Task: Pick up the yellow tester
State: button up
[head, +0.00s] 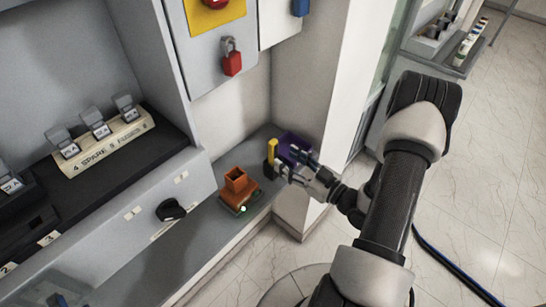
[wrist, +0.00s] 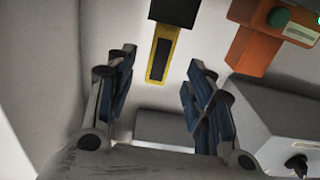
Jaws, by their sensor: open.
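The yellow tester (head: 272,150) stands upright on the grey ledge near the wall corner in the head view, with a dark lower part. In the wrist view the tester (wrist: 153,62) shows as a yellow body with a black face, at the top centre. My gripper (head: 281,168) is close beside the tester, at its right in the head view. In the wrist view my gripper (wrist: 161,62) is open, with the tester's end in line with the gap between the blue-padded fingers. No contact with the fingers shows.
An orange device (head: 236,181) stands left of the tester; it also shows in the wrist view (wrist: 258,50). A purple bin (head: 296,146) sits behind my gripper. A red padlock (head: 232,62) hangs above. The white pillar (head: 325,110) rises at the right.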

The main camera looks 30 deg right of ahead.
aim_at(276, 154)
jog(key=shift+x, duration=0.8)
jog(key=x, duration=0.2)
jog(key=f+b+x, duration=0.1)
jog(key=x, duration=0.1)
jog(key=shift+a, duration=0.1)
jog(key=shift+w+a+r, duration=0.15)
jog(key=shift+w, duration=0.45)
jog(key=shift+c, duration=0.3)
grip_shut()
